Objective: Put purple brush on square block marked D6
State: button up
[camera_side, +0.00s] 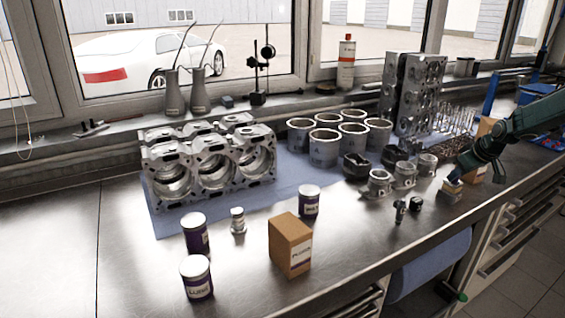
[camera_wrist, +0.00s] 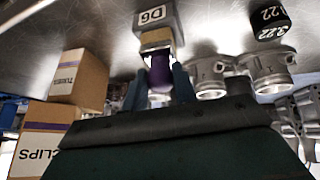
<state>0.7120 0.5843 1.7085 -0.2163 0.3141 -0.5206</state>
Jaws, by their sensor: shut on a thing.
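My gripper (camera_wrist: 160,84) is shut on the purple brush, with one finger on each side of its handle (camera_wrist: 160,68). The brush's tan end (camera_wrist: 157,40) points away from the gripper, towards the grey square block marked D6 (camera_wrist: 154,17). In the side view my gripper (camera_side: 456,178) is at the right of the bench, just above the small block (camera_side: 449,198). The brush's tan end (camera_side: 453,187) shows right over the block there. I cannot tell whether they touch. The purple handle is mostly hidden by the gripper in the side view.
Two cardboard boxes, TIMKEN-like (camera_wrist: 79,78) and CLIPS (camera_wrist: 40,139), stand close on the wrist view's left. Metal pistons (camera_wrist: 271,72) and a black part marked 3.22 (camera_wrist: 269,21) are on its right. The bench's front edge (camera_side: 490,200) is near the block.

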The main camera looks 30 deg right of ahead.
jog(key=o, duration=1)
jog(key=shift+r, duration=0.1)
jog(key=shift+s+a+r, duration=0.1)
jog(key=shift+s+r, duration=0.25)
jog(key=shift+r, duration=0.3)
jog(key=v, duration=1)
jog(key=shift+s+r, duration=0.25)
